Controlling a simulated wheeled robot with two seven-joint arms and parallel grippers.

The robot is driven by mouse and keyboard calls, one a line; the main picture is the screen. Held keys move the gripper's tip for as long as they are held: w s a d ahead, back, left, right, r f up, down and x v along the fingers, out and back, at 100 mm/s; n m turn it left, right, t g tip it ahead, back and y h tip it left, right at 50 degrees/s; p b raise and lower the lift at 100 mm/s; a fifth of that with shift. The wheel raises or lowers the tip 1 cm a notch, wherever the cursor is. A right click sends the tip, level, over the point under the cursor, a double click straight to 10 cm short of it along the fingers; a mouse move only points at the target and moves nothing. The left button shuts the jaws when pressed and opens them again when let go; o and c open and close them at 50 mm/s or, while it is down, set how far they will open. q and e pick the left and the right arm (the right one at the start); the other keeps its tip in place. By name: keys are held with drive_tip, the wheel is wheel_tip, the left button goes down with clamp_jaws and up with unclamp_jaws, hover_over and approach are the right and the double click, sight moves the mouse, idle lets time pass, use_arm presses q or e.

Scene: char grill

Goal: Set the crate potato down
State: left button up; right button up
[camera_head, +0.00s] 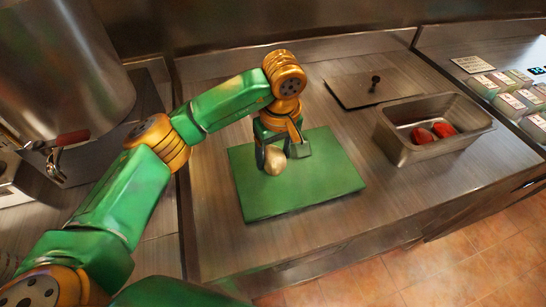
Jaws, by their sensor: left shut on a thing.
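The tan potato (275,161) is over the green cutting board (322,180) on the metal counter. My left gripper (271,158) points down over the left part of the board and is shut on the potato. The potato is low, close to the board's surface; I cannot tell whether it touches. The fingers hide part of it. My right gripper is not in view.
A metal pan (402,150) with red items (433,133) stands on the right. A flat metal lid (350,90) with a black knob lies behind the board. A large pot (55,70) with a tap stands at the left. The counter in front of the board is clear.

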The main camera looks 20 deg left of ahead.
sight(272, 163)
use_arm(q)
drive_tip(key=f+p, duration=0.1)
drive_tip(key=w+f, duration=0.1)
drive_tip(key=f+p, duration=0.1)
drive_tip(key=shift+w+a+f+p, duration=0.2)
drive_tip(key=shift+a+f+p, duration=0.1)
drive_tip(key=shift+a+f, duration=0.1)
drive_tip(key=shift+s+f, duration=0.1)
drive_tip(key=shift+f, duration=0.5)
drive_tip(key=o, duration=1)
drive_tip(key=shift+f+b, duration=0.1)
drive_tip(key=shift+b, duration=0.25)
drive_tip(key=o, duration=0.5)
